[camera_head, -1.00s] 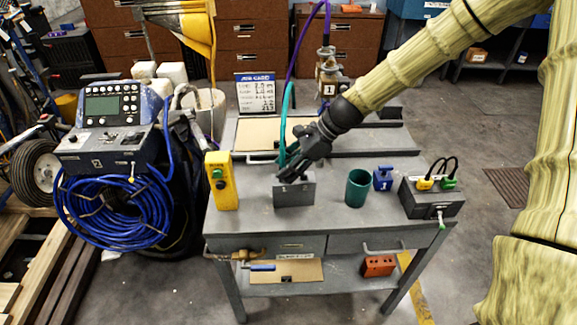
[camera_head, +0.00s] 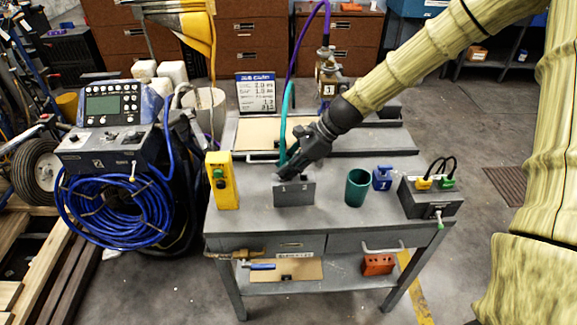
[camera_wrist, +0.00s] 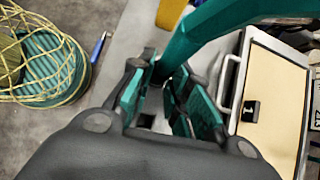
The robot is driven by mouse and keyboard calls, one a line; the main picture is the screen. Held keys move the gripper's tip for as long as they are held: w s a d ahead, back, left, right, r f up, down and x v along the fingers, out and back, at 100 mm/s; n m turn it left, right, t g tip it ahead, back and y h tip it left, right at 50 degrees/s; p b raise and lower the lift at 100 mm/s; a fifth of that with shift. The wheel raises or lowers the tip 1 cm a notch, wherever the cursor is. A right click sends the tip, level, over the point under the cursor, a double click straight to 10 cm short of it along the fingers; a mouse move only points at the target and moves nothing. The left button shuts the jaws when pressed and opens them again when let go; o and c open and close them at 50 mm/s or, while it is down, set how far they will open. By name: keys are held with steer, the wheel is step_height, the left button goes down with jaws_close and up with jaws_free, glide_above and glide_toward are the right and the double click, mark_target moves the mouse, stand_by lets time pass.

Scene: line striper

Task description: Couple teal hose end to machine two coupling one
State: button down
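The teal hose (camera_head: 287,105) rises in an arch behind my gripper (camera_head: 281,171). In the wrist view the teal hose (camera_wrist: 215,25) runs down from the upper right to between the tips of my gripper (camera_wrist: 165,75), which look closed around it. The hose end itself is hidden by the fingers. My gripper is just above and behind a small grey block (camera_head: 296,194) marked 1 and 2 on the bench. Whether the hose end touches it is hidden. A machine marked 2 (camera_head: 100,160), with a control panel and blue hose coil, stands left of the bench.
On the bench are a yellow button box (camera_head: 222,182), green cup (camera_head: 357,188), blue piece marked 1 (camera_head: 382,178) and dark box with plugs (camera_head: 430,200). A tray (camera_wrist: 275,120) lies behind. A purple hose (camera_head: 301,45) hangs at the back.

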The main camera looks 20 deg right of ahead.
steer(key=shift+r+p, duration=0.7)
steer(key=shift+p, duration=0.25)
stand_by(0.6)
steer(key=shift+r+p, duration=1.95)
steer(key=shift+p, duration=0.05)
steer(key=shift+s+f, duration=0.1)
steer(key=shift+f, duration=0.05)
